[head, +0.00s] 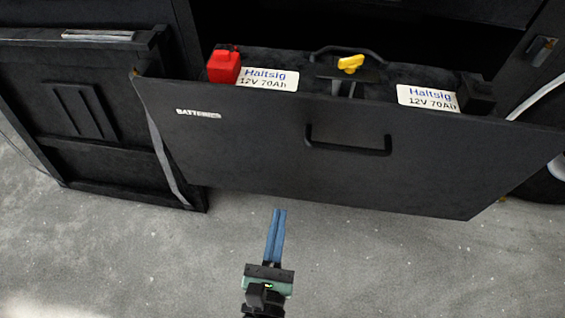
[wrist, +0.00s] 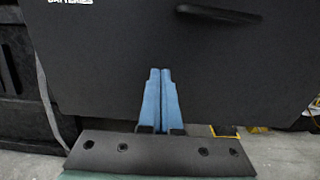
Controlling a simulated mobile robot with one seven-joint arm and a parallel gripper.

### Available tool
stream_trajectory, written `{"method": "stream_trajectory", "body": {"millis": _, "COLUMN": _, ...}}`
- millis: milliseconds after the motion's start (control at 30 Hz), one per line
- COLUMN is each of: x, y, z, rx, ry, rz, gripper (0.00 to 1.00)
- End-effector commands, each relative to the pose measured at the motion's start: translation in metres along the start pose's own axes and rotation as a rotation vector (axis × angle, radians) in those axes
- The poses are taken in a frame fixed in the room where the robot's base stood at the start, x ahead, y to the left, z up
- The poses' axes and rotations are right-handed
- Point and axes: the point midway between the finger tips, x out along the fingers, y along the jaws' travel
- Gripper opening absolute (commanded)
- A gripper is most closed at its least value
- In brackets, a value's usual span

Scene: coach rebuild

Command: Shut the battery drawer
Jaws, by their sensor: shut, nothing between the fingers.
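The battery drawer (head: 260,150) stands pulled out of the dark vehicle side. Its black front panel has a "BATTERIES" label (head: 198,114) and a black bar handle (head: 348,145). Two batteries with white labels show inside, with a red terminal cover (head: 224,66) and a yellow key-like knob (head: 351,64). My gripper (head: 279,212) is shut and empty, its blue fingers pointing at the lower part of the panel, below and left of the handle. In the wrist view, the blue fingers (wrist: 160,72) lie in front of the panel (wrist: 110,60), with the handle (wrist: 218,13) above right. I cannot tell whether they touch it.
A black panelled door or locker (head: 85,110) stands left of the drawer. A white hose or cable (head: 538,95) and part of a wheel are at the right. The grey floor (head: 120,250) in front is clear.

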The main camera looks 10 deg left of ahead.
Motion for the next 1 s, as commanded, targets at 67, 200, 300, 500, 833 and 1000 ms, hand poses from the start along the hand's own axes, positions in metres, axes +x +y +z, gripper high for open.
{"method": "stream_trajectory", "body": {"millis": 67, "x": 0.004, "y": -0.001, "z": -0.001, "rx": 0.008, "ry": 0.001, "rz": -0.004, "gripper": 0.00}}
{"method": "stream_trajectory", "body": {"millis": 200, "x": 0.022, "y": -0.001, "z": 0.001, "rx": 0.007, "ry": -0.002, "rz": -0.004, "gripper": 0.00}}
{"method": "stream_trajectory", "body": {"millis": 300, "x": 0.041, "y": -0.001, "z": 0.002, "rx": 0.006, "ry": -0.002, "rz": -0.004, "gripper": 0.00}}
{"method": "stream_trajectory", "body": {"millis": 500, "x": 0.078, "y": -0.001, "z": 0.003, "rx": 0.004, "ry": -0.004, "rz": -0.004, "gripper": 0.00}}
{"method": "stream_trajectory", "body": {"millis": 833, "x": 0.127, "y": -0.001, "z": 0.001, "rx": 0.003, "ry": -0.001, "rz": -0.001, "gripper": 0.00}}
{"method": "stream_trajectory", "body": {"millis": 1000, "x": 0.137, "y": -0.001, "z": 0.000, "rx": 0.002, "ry": 0.000, "rz": -0.001, "gripper": 0.00}}
